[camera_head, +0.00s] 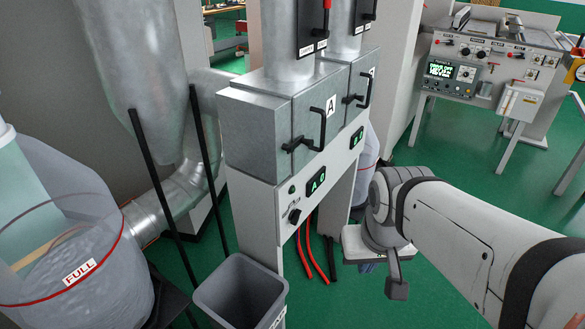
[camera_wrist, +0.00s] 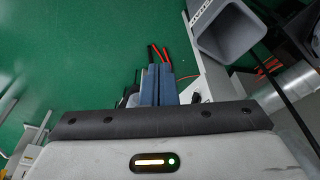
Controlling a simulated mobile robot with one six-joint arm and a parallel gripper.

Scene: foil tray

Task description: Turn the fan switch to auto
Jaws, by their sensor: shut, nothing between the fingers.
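The fan switch (camera_head: 294,216) looks to be the small black knob on the white front panel (camera_head: 325,185) under the metal box marked A. Its markings are too small to read, so I cannot tell its setting. A small dark shape beside the white panel in the wrist view may be the same knob, but I cannot be sure. My gripper (camera_wrist: 158,84) shows there as two blue-grey fingers side by side, shut and empty. In the head view my arm comes in from the right, and its end is apart from the knob, to its right. The fingers are mostly hidden there.
A grey bin (camera_head: 240,292) stands on the floor below the panel. Red and black hoses (camera_head: 312,250) hang under the panel. Black handles (camera_head: 322,130) stick out from the boxes above. A bag marked FULL (camera_head: 75,285) is at left. Green floor lies open behind my arm.

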